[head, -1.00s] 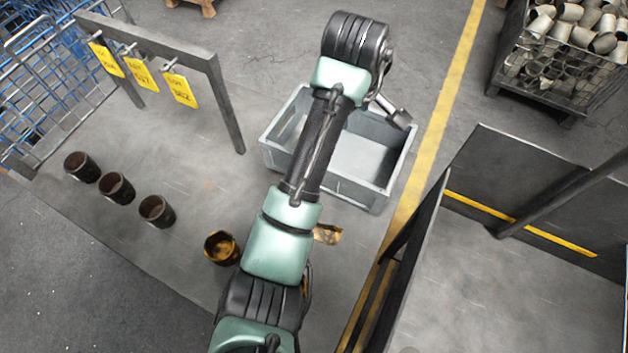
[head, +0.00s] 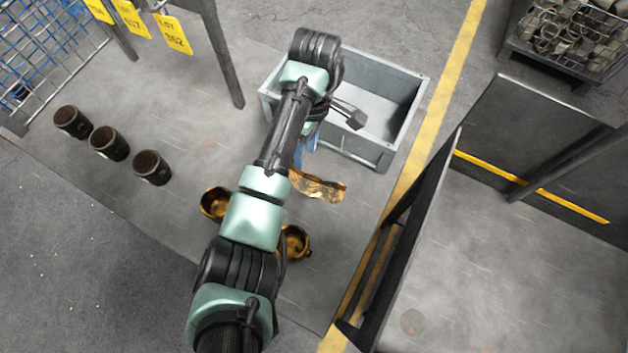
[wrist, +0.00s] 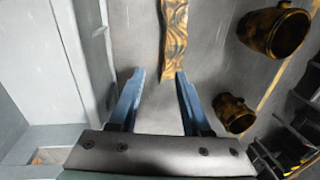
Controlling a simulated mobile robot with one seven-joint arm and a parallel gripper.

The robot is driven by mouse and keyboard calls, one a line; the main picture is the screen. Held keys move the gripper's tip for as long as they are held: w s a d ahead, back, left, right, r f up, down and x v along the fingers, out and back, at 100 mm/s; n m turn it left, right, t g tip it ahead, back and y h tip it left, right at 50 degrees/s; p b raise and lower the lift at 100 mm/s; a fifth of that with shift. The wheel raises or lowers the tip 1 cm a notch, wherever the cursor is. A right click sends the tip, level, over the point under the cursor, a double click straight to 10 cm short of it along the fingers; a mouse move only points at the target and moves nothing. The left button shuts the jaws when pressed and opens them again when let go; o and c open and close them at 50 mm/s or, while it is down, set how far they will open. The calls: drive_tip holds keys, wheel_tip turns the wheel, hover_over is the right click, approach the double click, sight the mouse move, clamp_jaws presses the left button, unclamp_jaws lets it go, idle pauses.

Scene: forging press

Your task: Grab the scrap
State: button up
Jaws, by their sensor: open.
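The scrap (head: 320,187) is a crumpled, flat brown-gold strip lying on the grey surface. In the head view it lies just right of my arm, in front of the bin. In the wrist view the scrap (wrist: 174,40) runs lengthwise, its near end at about the level of my fingertips. My gripper (wrist: 158,74) is open, its two blue fingers apart with only floor seen between them. The strip's end lies ahead of the gap. In the head view my gripper (head: 306,150) is partly hidden by my arm.
A grey bin (head: 390,150) stands behind the scrap; its wall (wrist: 85,50) is close on the left in the wrist view. Two gold-brown cups (head: 214,203) (head: 294,242) flank my arm. Three dark cups (head: 109,143) stand left. A dark partition (head: 415,230) rises right.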

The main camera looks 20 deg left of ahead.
sight(303, 170)
drive_tip(key=f, duration=0.1)
drive_tip(key=s+f, duration=0.1)
drive_tip(key=f, duration=0.3)
drive_tip(key=shift+s+a, duration=0.15)
drive_tip(key=shift+s, duration=0.1)
drive_tip(key=shift+r, duration=0.1)
clamp_jaws()
